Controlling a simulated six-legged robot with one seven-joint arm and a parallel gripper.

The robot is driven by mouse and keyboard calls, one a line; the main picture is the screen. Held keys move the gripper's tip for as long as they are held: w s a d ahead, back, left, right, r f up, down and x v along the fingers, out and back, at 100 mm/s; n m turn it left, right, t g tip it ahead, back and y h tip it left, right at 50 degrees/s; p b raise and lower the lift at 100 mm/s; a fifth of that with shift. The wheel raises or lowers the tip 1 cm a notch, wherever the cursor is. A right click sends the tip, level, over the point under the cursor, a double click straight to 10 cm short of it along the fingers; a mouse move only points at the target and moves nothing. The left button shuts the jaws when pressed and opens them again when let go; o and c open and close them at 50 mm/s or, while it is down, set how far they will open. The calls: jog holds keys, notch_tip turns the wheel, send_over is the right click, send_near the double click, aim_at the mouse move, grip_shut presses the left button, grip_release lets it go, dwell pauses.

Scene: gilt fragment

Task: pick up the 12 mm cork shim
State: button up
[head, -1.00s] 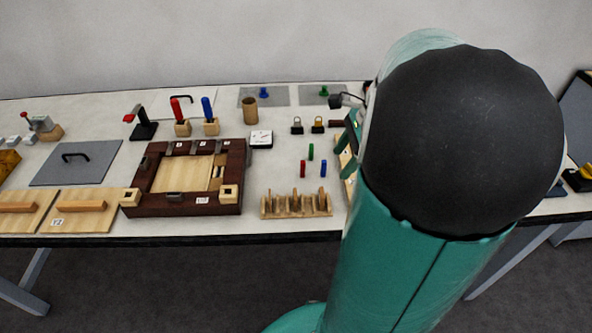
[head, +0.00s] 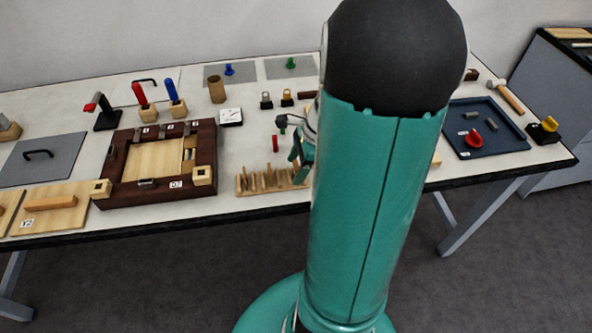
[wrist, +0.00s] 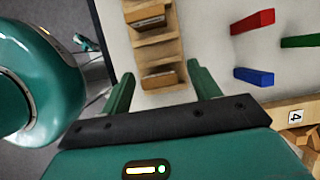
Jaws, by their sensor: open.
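A wooden rack (head: 243,187) with several upright pieces stands near the table's front edge, left of my arm. In the wrist view the rack (wrist: 143,42) holds brown, cork-like pieces in its slots. One piece (wrist: 160,80) lies between my fingertips in the picture, and another (wrist: 150,20) sits farther along. I cannot tell which one is the 12 mm cork shim; no thickness label is readable. My gripper (wrist: 160,78) is open and empty, its fingers on either side of the rack's near end in the picture. In the head view my gripper (head: 302,150) is partly hidden by my arm.
Red (wrist: 252,22), blue (wrist: 254,77) and green (wrist: 300,41) blocks lie beside the rack. A wooden box marked 4 (wrist: 290,112) is near my gripper's right side. A dark framed box (head: 160,190) stands left of the rack; a blue tray (head: 500,140) is at right.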

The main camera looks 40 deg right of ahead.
jog(key=shift+a+f, duration=0.15)
jog(key=shift+f, duration=0.15)
jog(key=c, duration=1.1)
jog(key=shift+o, duration=0.2)
jog(key=shift+r, duration=0.2)
